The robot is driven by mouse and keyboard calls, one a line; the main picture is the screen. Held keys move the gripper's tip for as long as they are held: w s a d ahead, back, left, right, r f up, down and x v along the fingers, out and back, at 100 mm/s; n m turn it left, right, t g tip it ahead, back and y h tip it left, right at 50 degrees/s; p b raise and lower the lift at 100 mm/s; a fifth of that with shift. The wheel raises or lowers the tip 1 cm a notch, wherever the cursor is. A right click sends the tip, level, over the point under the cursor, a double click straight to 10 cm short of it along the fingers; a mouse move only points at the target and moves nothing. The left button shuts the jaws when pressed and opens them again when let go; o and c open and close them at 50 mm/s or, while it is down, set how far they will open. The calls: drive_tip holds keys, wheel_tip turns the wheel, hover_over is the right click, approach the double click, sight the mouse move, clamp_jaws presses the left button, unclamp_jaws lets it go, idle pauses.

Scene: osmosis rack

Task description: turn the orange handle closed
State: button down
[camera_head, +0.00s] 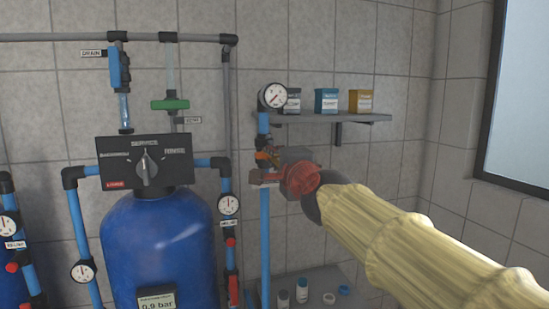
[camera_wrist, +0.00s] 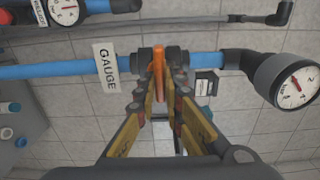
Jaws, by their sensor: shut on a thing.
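The orange handle (camera_wrist: 158,68) sits on a dark valve body on a blue pipe. In the wrist view it stands across the pipe, between the fingertips. My gripper (camera_wrist: 160,92) is shut on the handle, with one yellow and dark finger on each side. In the head view the handle (camera_head: 264,155) shows as a small orange patch left of my gripper (camera_head: 272,168), partly hidden by it. A "GAUGE" label (camera_wrist: 106,67) is beside the valve in the wrist view.
A round gauge (camera_head: 273,96) is above the valve. A wall shelf (camera_head: 330,117) with several boxes is to the right. A blue tank (camera_head: 158,240) and pipes stand left. Small bottles and caps lie on a low grey surface (camera_head: 318,275) below.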

drive_tip(key=shift+f, duration=0.1)
drive_tip(key=c, duration=2)
unclamp_jaws()
drive_tip(key=shift+o, duration=0.5)
drive_tip(key=v, duration=1.2)
